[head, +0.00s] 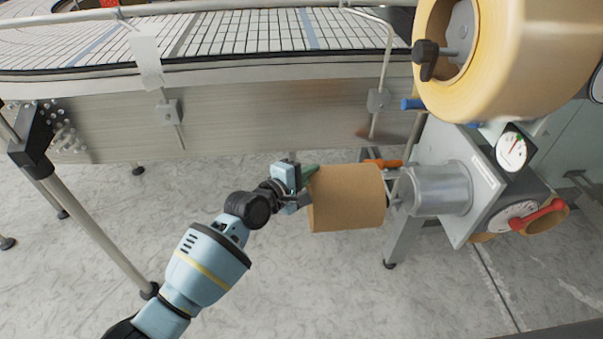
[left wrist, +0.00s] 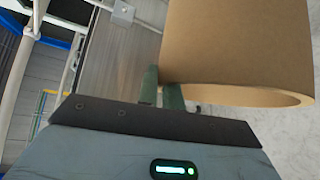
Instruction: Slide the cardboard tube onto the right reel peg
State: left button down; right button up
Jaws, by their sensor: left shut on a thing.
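The brown cardboard tube (head: 346,198) is held level in the head view, its axis running left to right. My left gripper (head: 308,178) is shut on the wall of the tube at its left end. In the left wrist view the green fingers (left wrist: 162,88) pinch the rim of the tube (left wrist: 240,45). The right reel peg, a grey metal cylinder (head: 440,190), sticks out leftward from a plate on the machine. The tube's right end is just left of the peg, roughly in line with it; I see a small gap. My right gripper is not in view.
A large tape roll (head: 510,60) hangs at the upper right above the peg. Gauges (head: 514,150) and a red handle (head: 538,214) sit right of the plate. The floor below is clear.

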aim_at(320, 174)
pick_arm(q)
jog(key=shift+w+d+r, duration=0.1)
jog(key=shift+d, duration=1.45)
jog(key=shift+s+a+r, duration=0.2)
jog(key=shift+s+a, duration=0.1)
jog(key=shift+a, duration=0.05)
jog(key=s+a+r+n+t+y, duration=0.1)
jog(key=s+a+r+n+y, duration=0.1)
jog(key=a, duration=0.8)
jog(key=s+a+r+n+t+y, duration=0.2)
jog(key=s+a+r+n+y, duration=0.1)
jog(key=a, duration=0.6)
jog(key=s+a+r+n+t+y, duration=0.1)
jog(key=s+a+n+y, duration=0.3)
jog(key=a, duration=0.6)
jog(key=s+r+y, duration=0.1)
jog(key=s+y, duration=0.1)
jog(key=s, duration=0.1)
jog(key=shift+a+r+t, duration=0.15)
jog(key=shift+a+t, duration=0.15)
jog(key=shift+t, duration=0.1)
jog(key=shift+s, duration=0.1)
